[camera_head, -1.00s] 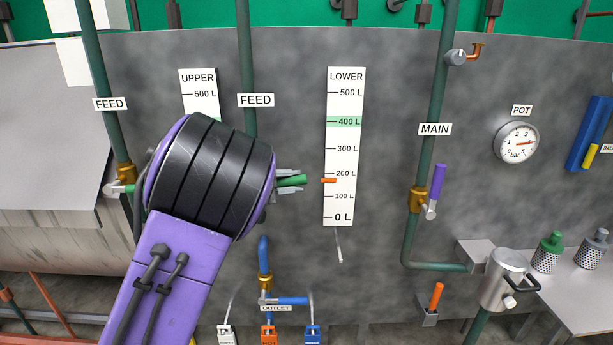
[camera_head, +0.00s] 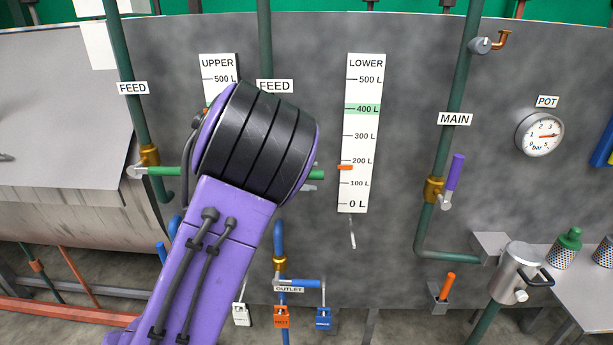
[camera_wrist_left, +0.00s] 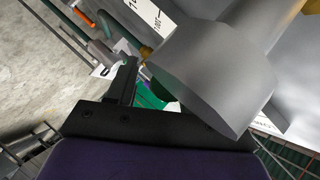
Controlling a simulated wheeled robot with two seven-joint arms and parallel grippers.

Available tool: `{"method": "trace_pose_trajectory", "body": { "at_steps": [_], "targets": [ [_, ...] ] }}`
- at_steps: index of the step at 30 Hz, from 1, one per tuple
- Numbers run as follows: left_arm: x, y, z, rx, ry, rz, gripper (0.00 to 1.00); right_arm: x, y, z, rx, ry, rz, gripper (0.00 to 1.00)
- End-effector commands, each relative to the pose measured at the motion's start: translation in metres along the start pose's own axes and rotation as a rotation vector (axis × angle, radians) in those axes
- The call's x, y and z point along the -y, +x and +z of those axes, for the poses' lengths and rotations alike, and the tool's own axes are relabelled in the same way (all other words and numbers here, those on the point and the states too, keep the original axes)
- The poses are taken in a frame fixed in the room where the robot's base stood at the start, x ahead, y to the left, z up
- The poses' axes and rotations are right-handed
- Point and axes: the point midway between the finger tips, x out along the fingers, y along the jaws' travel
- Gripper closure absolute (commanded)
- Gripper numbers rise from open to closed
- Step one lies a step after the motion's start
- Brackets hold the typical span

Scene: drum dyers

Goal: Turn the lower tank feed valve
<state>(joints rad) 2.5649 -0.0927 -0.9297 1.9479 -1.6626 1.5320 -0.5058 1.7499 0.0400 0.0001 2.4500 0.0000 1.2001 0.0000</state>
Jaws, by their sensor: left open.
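The lower tank's FEED pipe (camera_head: 264,40) runs down behind my left arm, which hides its valve body. The green handle (camera_head: 318,175) of that valve points right, roughly level, and only its end shows. My left gripper (camera_head: 313,177) is open, its pale fingertips just showing above and below the handle; I cannot tell if they touch it. In the left wrist view, a dark finger (camera_wrist_left: 126,82) stands beside the green handle (camera_wrist_left: 150,97), and a large grey cylindrical part (camera_wrist_left: 215,75) hides much else. The LOWER gauge (camera_head: 358,190) has its orange marker (camera_head: 345,167) below 200 L.
At the left, another FEED valve (camera_head: 149,155) has a level green handle (camera_head: 163,171). Right of the gauge stands the MAIN valve (camera_head: 433,189) with a raised purple handle (camera_head: 455,172). OUTLET piping (camera_head: 281,262) is below. A metal pot (camera_head: 518,270) stands at lower right.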

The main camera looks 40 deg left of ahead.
Motion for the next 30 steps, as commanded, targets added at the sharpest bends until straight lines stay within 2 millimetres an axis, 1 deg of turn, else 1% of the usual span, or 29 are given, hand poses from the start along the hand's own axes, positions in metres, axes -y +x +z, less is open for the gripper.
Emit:
{"method": "trace_pose_trajectory", "body": {
  "at_steps": [2, 5, 9, 12, 15, 19, 30],
  "targets": [
    [0.000, -0.009, 0.001, 0.000, 0.001, -0.005, 0.48, 0.000, 0.004, 0.002, 0.000, 0.000, 0.000, 0.51],
    [-0.001, -0.031, 0.001, 0.000, 0.000, -0.008, 0.48, 0.001, 0.011, 0.004, 0.000, 0.000, 0.000, 0.51],
    [-0.001, -0.066, 0.001, 0.001, 0.000, -0.007, 0.48, 0.002, 0.018, 0.007, 0.000, 0.000, 0.000, 0.51],
    [-0.001, -0.086, 0.001, 0.000, 0.000, -0.007, 0.48, 0.002, 0.021, 0.009, 0.000, 0.000, 0.000, 0.51],
    [-0.001, -0.099, 0.001, 0.001, 0.000, -0.004, 0.48, 0.002, 0.022, 0.009, 0.000, 0.000, 0.000, 0.51],
    [-0.001, -0.105, 0.001, 0.001, -0.001, -0.002, 0.48, 0.002, 0.023, 0.009, 0.000, 0.000, 0.000, 0.51],
    [-0.001, -0.105, 0.000, 0.001, -0.001, -0.002, 0.48, 0.002, 0.022, 0.009, 0.000, 0.000, 0.000, 0.51]
  ]
}}
